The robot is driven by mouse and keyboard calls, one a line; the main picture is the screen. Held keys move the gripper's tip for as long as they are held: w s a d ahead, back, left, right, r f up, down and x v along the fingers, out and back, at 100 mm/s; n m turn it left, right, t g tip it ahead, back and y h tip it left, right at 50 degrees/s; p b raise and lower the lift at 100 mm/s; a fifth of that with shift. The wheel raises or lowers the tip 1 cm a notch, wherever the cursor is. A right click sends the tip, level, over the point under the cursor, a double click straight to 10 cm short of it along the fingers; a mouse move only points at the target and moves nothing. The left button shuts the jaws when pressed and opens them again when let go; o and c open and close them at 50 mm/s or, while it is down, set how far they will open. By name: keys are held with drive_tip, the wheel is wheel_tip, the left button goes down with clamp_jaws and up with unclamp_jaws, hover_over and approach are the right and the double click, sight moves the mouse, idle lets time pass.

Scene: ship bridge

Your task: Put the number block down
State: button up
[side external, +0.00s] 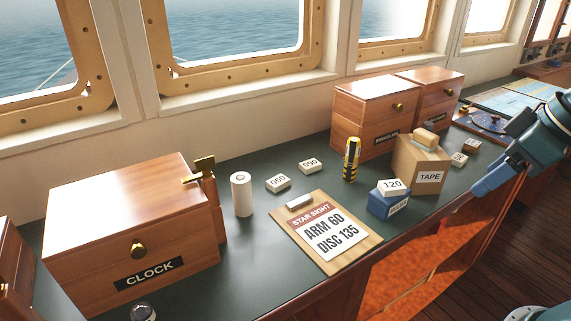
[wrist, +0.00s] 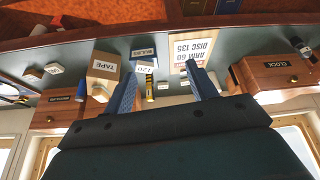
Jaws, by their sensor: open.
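A white number block marked 120 (side external: 391,187) lies on top of a small blue box (side external: 383,207) near the front edge of the counter. In the wrist view the 120 block (wrist: 145,68) and the blue box (wrist: 144,53) appear upside down, in the gap between my fingers. My gripper (side external: 482,188) is at the right in the side view, clear of the block and beyond the counter's front edge. In the wrist view its two blue fingers (wrist: 161,88) are spread wide with nothing held. More white blocks, 000 (side external: 278,183) and 090 (side external: 310,166), lie towards the back.
A cardboard TAPE box (side external: 428,178) stands right of the blue box. A clipboard (side external: 325,232) reading ARM 60, DISC 135 lies to its left. A yellow-and-black striped object (side external: 351,159) stands behind. Wooden CLOCK box (side external: 130,225) is at left, a white cylinder (side external: 241,194) beside it.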

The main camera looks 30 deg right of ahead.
drive_tip(key=s, duration=0.1)
drive_tip(key=s+m, duration=0.2)
drive_tip(key=shift+s+d+f+t+h, duration=0.15)
drive_tip(key=shift+d+f+t+h, duration=0.1)
drive_tip(key=shift+d+t+h, duration=0.05)
